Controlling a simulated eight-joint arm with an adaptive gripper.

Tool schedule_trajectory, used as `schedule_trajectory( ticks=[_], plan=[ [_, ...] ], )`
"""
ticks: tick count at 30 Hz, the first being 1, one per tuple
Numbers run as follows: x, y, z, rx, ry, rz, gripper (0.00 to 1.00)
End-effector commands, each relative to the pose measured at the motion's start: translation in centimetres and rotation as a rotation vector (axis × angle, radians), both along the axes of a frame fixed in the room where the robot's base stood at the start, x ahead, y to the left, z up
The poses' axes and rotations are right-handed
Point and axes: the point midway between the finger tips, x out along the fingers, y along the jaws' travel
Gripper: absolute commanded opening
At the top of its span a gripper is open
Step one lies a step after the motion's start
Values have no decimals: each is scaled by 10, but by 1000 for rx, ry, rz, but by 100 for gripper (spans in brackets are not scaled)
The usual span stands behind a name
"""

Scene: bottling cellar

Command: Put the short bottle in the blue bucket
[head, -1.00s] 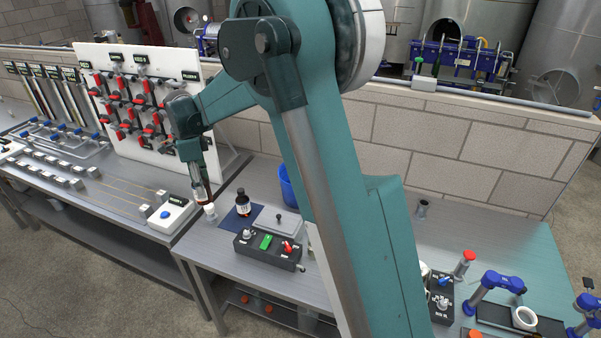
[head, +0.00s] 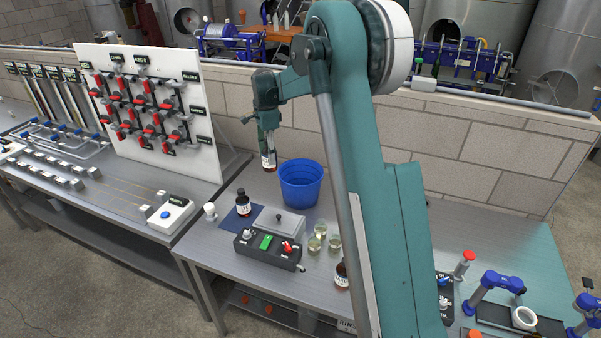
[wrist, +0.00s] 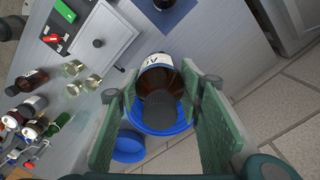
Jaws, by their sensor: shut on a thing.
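My gripper (head: 268,143) is shut on a brown bottle (head: 269,160) with a pale label, held upright in the air. In the head view it is left of the blue bucket (head: 301,190) and higher than its rim. In the wrist view the bottle (wrist: 157,75) sits between the two green fingers, and the blue bucket (wrist: 128,150) shows below and partly behind it. The bottle hides part of the bucket. The bucket stands on the bench near the wall. I cannot tell from its size alone whether the held bottle is the short one.
Another brown bottle (head: 243,204) stands on a dark blue mat (head: 231,222). A lidded grey box (head: 279,222), a black control box (head: 267,250) and several small glasses (head: 315,243) stand in front of the bucket. A white valve panel (head: 150,110) rises at the left.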

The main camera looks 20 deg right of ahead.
Motion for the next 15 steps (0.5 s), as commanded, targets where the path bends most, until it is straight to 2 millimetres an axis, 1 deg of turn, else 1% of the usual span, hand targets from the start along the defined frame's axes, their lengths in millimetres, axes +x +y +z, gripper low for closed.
schedule_trajectory(
  ticks=[1,3,6,9,15],
  plan=[
    [2,-19,0,0,0,-1,16],
    [4,-40,0,0,0,4,16],
    [6,-67,-1,0,0,12,16],
    [7,-90,0,0,0,18,16],
    [7,-126,-1,0,0,27,16]
  ],
)
